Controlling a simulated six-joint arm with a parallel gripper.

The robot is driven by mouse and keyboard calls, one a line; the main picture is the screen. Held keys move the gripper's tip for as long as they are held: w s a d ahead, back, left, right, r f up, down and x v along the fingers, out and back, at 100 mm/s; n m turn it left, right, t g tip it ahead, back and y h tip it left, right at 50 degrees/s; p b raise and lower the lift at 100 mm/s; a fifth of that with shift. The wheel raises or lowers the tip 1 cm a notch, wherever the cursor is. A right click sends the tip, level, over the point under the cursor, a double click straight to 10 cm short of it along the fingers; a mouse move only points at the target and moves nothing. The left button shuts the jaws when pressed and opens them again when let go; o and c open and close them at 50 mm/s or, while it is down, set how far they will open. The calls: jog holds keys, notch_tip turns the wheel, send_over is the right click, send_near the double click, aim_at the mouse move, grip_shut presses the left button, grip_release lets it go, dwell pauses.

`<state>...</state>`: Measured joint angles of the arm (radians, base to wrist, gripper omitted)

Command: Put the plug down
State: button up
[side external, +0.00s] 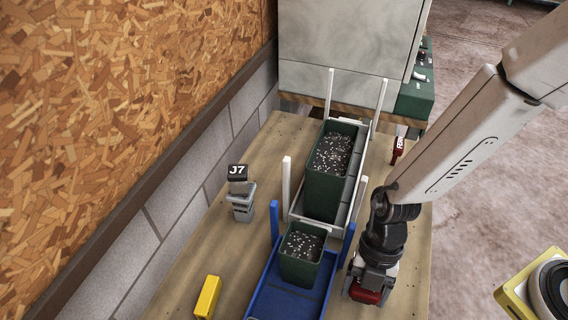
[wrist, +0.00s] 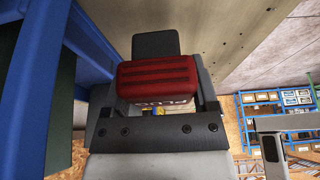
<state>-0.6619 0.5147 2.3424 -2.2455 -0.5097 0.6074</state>
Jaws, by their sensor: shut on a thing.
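The plug is a dark red ribbed block (wrist: 158,78) with partly hidden white lettering, seen in the wrist view between the fingers. In the side view the red plug (side external: 363,294) shows low at the end of my arm. My gripper (side external: 370,282) is shut on it, to the right of the blue tray and over or at the wooden table top (side external: 408,290). My gripper also shows in the wrist view (wrist: 160,85). I cannot tell whether the plug touches the table.
A blue tray (side external: 262,305) holds a small green pot (side external: 301,268) of soil. Behind it a white rack (side external: 296,203) holds a larger green pot (side external: 322,193). A grey J7 item (side external: 241,205), a yellow block (side external: 207,297) and a red upright piece (side external: 398,150) stand on the table.

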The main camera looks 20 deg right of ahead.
notch_tip(320, 180, up, 16)
jog(key=shift+f, duration=0.25)
dwell(0.4)
jog(key=shift+r, duration=0.15)
dwell(0.5)
jog(key=shift+r, duration=2.4)
jog(key=w+a+r+m+t+y, duration=0.1)
jog(key=w+a+r+m, duration=0.1)
jog(key=w, duration=0.8)
jog(key=w+a+r+m, duration=0.1)
jog(key=w+a+m, duration=0.1)
jog(key=w, duration=0.9)
jog(key=m+t, duration=0.2)
jog(key=m, duration=0.3)
send_over(279, 157)
jog(key=d, duration=0.2)
notch_tip(279, 157, down, 3)
jog(key=shift+a+f, duration=0.15)
jog(key=shift+f, duration=5.55)
jog(key=shift+a+f, duration=0.1)
jog(key=shift+f, duration=5.6)
jog(key=shift+f, duration=0.15)
jog(key=o, duration=1.3)
